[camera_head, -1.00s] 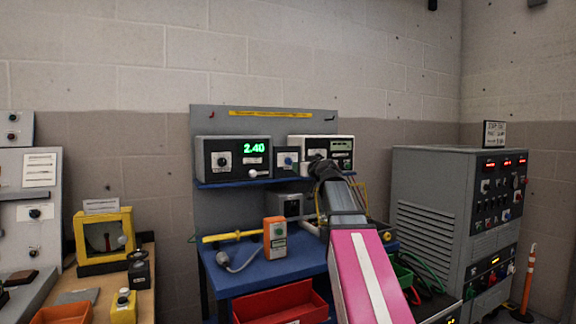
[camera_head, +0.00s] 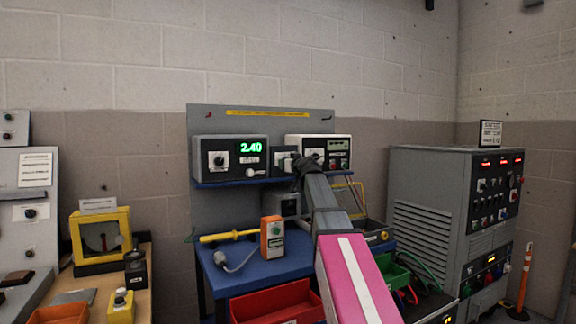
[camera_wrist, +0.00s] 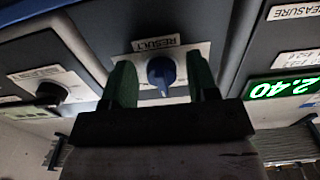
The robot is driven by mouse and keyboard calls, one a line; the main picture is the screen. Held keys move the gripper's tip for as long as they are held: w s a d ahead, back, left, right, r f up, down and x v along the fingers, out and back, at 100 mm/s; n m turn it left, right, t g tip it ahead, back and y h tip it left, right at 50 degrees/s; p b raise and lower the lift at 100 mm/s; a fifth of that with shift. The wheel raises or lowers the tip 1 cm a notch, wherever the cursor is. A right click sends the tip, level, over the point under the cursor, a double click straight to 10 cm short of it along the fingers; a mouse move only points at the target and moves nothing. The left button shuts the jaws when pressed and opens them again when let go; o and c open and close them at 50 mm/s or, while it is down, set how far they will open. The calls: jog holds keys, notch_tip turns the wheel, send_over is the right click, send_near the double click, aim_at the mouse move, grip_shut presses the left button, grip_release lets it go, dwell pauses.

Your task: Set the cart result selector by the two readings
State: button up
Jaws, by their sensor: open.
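The result selector is a blue pointer knob (camera_wrist: 162,72) on a white plate under a RESULT label (camera_wrist: 156,43), upside down in the wrist view. My gripper (camera_wrist: 163,85) is open, with one green finger on each side of the knob; I cannot tell whether they touch it. The white-faced meter (camera_head: 338,141) on the right has a display too small to read.
The instruments stand on a blue shelf (camera_head: 232,182) before a grey back panel. Below, a blue cart top (camera_head: 262,270) holds an orange box (camera_head: 272,237) and a yellow rod (camera_head: 229,236). A grey cabinet (camera_head: 428,210) stands at right, a wooden bench at left.

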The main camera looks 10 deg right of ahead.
jog(key=c, duration=0.8)
jog(key=shift+c, duration=0.2)
jog(key=shift+m, duration=0.3)
jog(key=m, duration=0.3)
jog(key=shift+s+a+m, duration=0.1)
jog(key=shift+a+m, duration=0.1)
jog(key=shift+m, duration=0.1)
jog(key=shift+a+r+m, duration=0.1)
jog(key=shift+r+m, duration=0.05)
jog(key=shift+m, duration=2.15)
jog(key=o, duration=0.8)
jog(key=shift+o, duration=0.2)
